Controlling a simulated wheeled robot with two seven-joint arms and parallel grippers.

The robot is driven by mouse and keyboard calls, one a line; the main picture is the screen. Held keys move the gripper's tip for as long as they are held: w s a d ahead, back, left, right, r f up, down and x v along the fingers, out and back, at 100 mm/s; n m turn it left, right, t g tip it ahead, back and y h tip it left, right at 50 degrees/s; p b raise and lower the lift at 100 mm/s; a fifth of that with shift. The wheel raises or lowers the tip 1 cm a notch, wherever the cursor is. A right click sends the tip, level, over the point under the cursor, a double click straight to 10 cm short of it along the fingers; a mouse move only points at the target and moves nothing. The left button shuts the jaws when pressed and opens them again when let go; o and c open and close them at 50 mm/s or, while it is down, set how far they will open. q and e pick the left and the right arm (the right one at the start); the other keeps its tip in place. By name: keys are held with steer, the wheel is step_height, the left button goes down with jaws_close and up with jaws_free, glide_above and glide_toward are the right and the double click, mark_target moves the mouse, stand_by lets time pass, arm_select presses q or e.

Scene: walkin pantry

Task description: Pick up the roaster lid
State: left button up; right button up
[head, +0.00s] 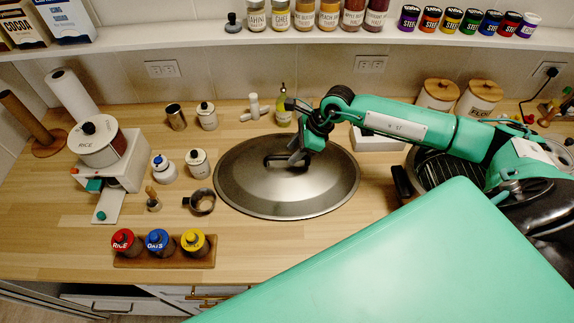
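The roaster lid (250,187) is a large oval, shiny grey metal lid lying on the wooden counter in the middle of the head view. A dark handle (273,161) stands up near its centre. The dark roaster pan (407,184) is at the right, partly hidden behind my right arm. My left gripper is not in view.
Small jars and a dark cup (201,202) stand left of the lid. A wooden rack (166,257) with red, blue and yellow-lidded jars is at the front left. A white box (375,139) is behind my arm. A jar shelf (300,37) runs above.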

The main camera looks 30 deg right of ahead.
steer(key=shift+x, duration=1.05)
jaws_close()
steer(key=shift+r, duration=0.15)
stand_by(0.5)
